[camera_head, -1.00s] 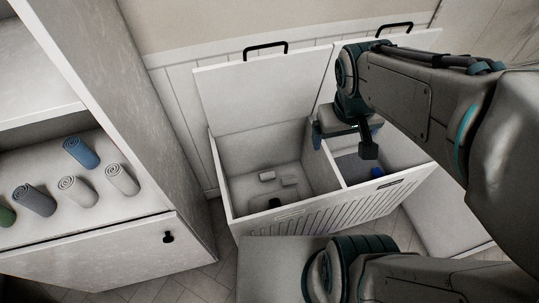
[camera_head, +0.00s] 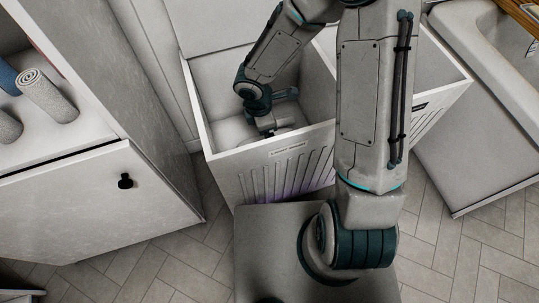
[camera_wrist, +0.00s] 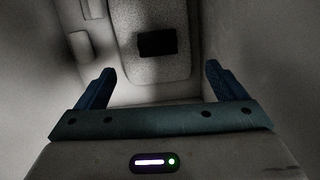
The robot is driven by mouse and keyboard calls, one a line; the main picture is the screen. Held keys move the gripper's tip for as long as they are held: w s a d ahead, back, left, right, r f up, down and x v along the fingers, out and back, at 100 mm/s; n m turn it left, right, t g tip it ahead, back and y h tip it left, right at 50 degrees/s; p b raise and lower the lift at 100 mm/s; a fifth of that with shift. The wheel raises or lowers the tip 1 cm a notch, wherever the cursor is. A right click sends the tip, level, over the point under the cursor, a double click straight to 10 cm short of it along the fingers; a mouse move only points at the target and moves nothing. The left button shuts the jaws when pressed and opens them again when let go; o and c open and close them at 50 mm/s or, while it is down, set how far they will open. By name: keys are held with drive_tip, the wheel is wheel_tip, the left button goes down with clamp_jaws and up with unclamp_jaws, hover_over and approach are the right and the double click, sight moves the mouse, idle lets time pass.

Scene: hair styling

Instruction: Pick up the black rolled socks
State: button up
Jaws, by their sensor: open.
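The black rolled socks (camera_wrist: 157,43) show in the wrist view as a small dark block on a pale speckled surface inside the left hamper compartment. They lie ahead of my gripper (camera_wrist: 158,68), roughly centred between its two blue fingers and beyond their tips. The fingers are apart with nothing between them. In the head view my gripper (camera_head: 270,124) is down inside the left compartment of the white hamper (camera_head: 262,168). The socks cannot be made out there, behind my gripper and the front wall.
Two pale items (camera_wrist: 80,45) lie left of the socks in the wrist view. Hamper walls surround my gripper closely. A shelf cabinet (camera_head: 75,190) with rolled towels (camera_head: 46,95) stands at left, and a white basin (camera_head: 490,70) at right.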

wheel_tip(320, 180, down, 9)
drive_tip(key=b, duration=0.4)
drive_tip(key=shift+w+d, duration=0.1)
drive_tip(key=shift+d, duration=0.05)
drive_tip(key=shift+w+d+f+b, duration=0.1)
drive_tip(key=shift+w+f+b, duration=0.1)
drive_tip(key=shift+f+b, duration=1.1)
drive_tip(key=shift+w+d+f+b, duration=0.15)
drive_tip(key=shift+f+b, duration=0.5)
drive_tip(key=shift+f, duration=1.1)
drive_tip(key=shift+r, duration=0.1)
drive_tip(key=c, duration=1.1)
